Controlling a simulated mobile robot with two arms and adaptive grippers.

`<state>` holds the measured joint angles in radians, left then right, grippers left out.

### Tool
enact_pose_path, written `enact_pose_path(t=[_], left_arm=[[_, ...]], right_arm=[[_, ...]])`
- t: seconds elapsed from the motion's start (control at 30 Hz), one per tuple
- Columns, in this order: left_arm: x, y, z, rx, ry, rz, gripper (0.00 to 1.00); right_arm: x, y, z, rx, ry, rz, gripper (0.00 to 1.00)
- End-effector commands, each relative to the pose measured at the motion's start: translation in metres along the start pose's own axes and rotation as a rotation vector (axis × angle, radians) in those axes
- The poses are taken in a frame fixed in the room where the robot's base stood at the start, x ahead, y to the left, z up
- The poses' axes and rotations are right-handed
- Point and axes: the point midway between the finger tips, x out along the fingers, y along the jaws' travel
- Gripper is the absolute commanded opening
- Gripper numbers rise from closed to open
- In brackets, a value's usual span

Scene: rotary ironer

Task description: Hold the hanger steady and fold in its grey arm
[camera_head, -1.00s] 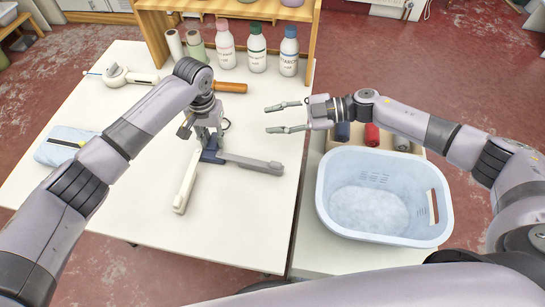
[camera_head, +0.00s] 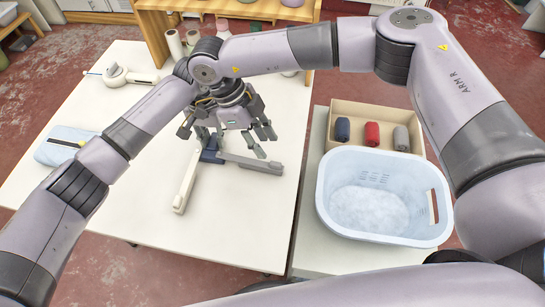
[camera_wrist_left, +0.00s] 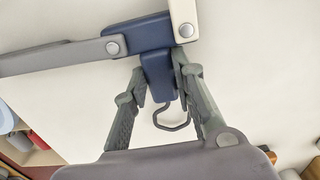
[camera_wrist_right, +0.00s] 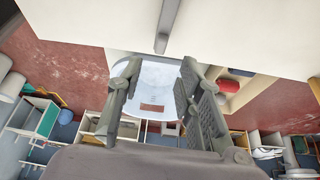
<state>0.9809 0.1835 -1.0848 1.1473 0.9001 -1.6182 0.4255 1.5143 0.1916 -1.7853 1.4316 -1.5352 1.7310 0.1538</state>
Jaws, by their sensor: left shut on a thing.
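The hanger lies on the white table with a dark blue hub (camera_wrist_left: 137,32), a grey arm (camera_head: 262,165) reaching right and a white arm (camera_head: 187,183) reaching toward the front. My left gripper (camera_wrist_left: 160,75) is shut on the blue stem of the hub, with the wire hook (camera_wrist_left: 173,125) between its fingers. My right gripper (camera_head: 263,142) is open and empty, its fingers pointing down just behind the grey arm's outer half. In the right wrist view the grey arm (camera_wrist_right: 165,28) lies ahead of the open fingers, apart from them. My right arm hides part of the table's back.
A light blue basket (camera_head: 335,228) and a box (camera_head: 342,112) with several rolled cloths stand at the right. A folded light blue cloth (camera_head: 65,147) lies at the left. A white handled tool (camera_head: 120,75) lies behind. The table front is clear.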

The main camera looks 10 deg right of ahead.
Motion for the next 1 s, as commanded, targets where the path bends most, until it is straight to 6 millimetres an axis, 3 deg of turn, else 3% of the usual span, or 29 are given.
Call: enact_pose_path(t=[0.5, 0.87, 1.0], left_arm=[[0.0, 0.0, 0.0, 0.0, 0.0, 0.001, 0.0], [0.0, 0.0, 0.0, 0.0, 0.0, 0.001, 0.0], [0.0, 0.0, 0.0, 0.0, 0.0, 0.001, 0.0]], right_arm=[[0.065, 0.0, 0.002, -0.014, -0.002, -0.004, 0.33], [0.073, -0.001, 0.002, -0.014, -0.002, -0.006, 0.33], [0.073, -0.001, 0.002, -0.013, -0.002, -0.005, 0.26]])
